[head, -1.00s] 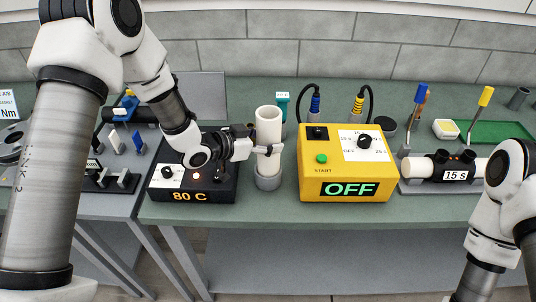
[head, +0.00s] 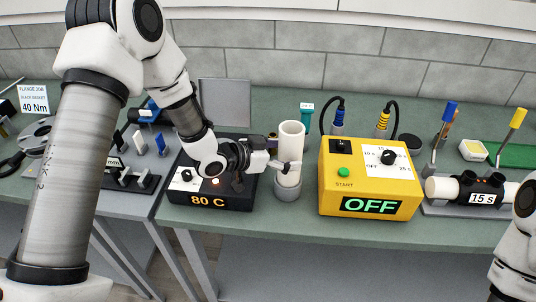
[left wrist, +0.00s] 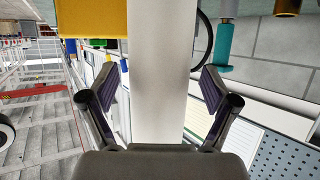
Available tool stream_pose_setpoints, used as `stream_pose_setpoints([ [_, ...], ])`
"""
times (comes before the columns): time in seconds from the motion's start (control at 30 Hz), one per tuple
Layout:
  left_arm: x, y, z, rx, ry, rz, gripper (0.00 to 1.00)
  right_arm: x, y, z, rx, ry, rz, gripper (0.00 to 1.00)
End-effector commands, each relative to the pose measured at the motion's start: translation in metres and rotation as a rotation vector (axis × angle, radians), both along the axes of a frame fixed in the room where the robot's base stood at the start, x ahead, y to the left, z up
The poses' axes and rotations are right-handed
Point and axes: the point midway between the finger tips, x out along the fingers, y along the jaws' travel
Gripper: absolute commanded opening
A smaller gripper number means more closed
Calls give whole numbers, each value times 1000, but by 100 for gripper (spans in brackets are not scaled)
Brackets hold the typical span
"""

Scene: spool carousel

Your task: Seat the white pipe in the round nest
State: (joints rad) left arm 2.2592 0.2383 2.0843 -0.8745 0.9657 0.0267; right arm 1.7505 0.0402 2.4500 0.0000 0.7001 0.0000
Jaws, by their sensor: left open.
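The white pipe (head: 291,145) stands upright in the grey round nest (head: 288,194), between the black heater box and the yellow box. My left gripper (head: 283,167) reaches it from the left, low on the pipe and just above the nest. In the left wrist view the white pipe (left wrist: 162,65) runs between the two spread fingers of my left gripper (left wrist: 160,92), with a gap on each side. The pipe's foot is hidden inside the nest. My right gripper is outside the picture; only part of that arm shows at the right edge.
A black heater box (head: 209,200) reading 80 C is close on the left, under my left wrist. A yellow box (head: 368,185) reading OFF stands on the right. A teal-capped thing (head: 306,112) is behind the pipe. The bench's front edge is near.

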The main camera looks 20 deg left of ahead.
Motion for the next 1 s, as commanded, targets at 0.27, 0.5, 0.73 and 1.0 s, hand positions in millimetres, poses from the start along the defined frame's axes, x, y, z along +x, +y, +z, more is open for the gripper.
stream_pose_setpoints([
  [0.27, -50, 40, 26, -12, -4, 7, 87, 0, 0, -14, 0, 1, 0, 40],
  [0.5, -74, 58, 39, -5, -2, 1, 87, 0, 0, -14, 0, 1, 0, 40],
  [0.73, -78, 60, 39, -2, -1, -2, 87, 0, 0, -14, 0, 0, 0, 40],
  [1.0, -77, 60, 39, -3, -1, -1, 87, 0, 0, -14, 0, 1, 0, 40],
])
